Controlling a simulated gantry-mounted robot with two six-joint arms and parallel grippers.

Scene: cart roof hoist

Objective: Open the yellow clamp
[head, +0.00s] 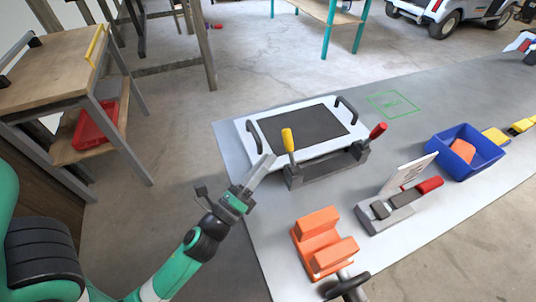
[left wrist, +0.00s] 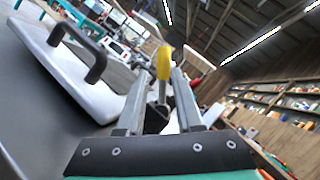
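The yellow clamp handle (head: 288,140) stands nearly upright at the left end of a dark clamp bar (head: 325,168), at the front edge of a white panel (head: 335,148) with a dark centre. My left gripper (head: 268,161) is just left of the handle, with its fingers pointing toward it. In the left wrist view the yellow handle (left wrist: 164,62) and its metal stem appear between the two spread fingers (left wrist: 162,82), with gaps on both sides. The gripper is open and holds nothing. My right gripper is not in view.
A red-handled clamp (head: 378,131) leans outward at the bar's right end. Black handles (head: 347,110) rise from the panel. An orange block fixture (head: 323,243), a grey fixture with a red handle (head: 430,185) and a blue bin (head: 467,151) stand on the grey table. A wooden bench (head: 45,75) is left.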

